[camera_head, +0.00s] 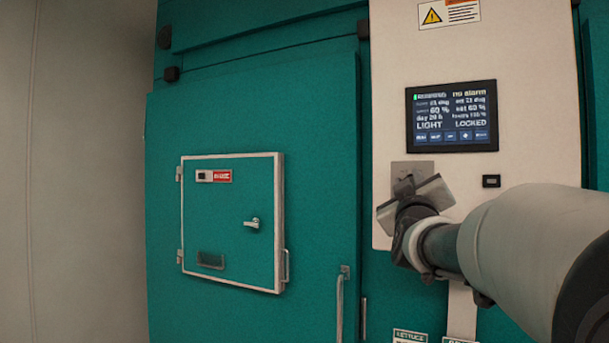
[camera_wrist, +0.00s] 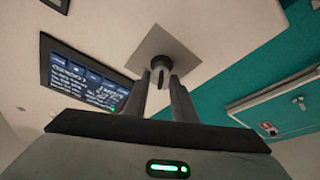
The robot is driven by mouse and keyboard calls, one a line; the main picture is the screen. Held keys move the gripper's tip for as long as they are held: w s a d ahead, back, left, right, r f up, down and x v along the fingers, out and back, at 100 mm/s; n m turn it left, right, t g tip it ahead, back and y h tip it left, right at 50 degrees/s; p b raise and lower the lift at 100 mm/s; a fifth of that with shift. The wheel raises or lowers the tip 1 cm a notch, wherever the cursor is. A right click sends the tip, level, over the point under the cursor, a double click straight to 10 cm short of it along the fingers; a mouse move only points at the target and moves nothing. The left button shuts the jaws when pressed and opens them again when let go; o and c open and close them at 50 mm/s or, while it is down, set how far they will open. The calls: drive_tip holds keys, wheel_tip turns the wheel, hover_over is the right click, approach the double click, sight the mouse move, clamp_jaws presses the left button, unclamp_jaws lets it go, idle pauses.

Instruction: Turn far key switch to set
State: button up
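The key switch (camera_wrist: 160,64) is a dark round knob with a narrow key-like tab, set on a square grey metal plate (camera_wrist: 178,45) on the pale control panel. In the head view the plate (camera_head: 411,166) shows just below the display, and my gripper hides most of the switch. My gripper (camera_head: 408,185) points at the panel. In the wrist view its two fingers (camera_wrist: 160,78) stand apart, one on each side of the tab, with a gap between them. I cannot tell whether either finger touches the switch.
A display (camera_head: 451,116) above the switch reads "no alarm", "LIGHT" and "LOCKED". A small black fitting (camera_head: 491,181) sits right of the switch. A teal chamber door (camera_head: 320,140) with a white-framed hatch (camera_head: 232,222) is at left. A warning label (camera_head: 433,16) is above.

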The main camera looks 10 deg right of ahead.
drive_tip(key=shift+w+d+r, duration=0.15)
drive_tip(key=shift+w, duration=0.2)
clamp_jaws()
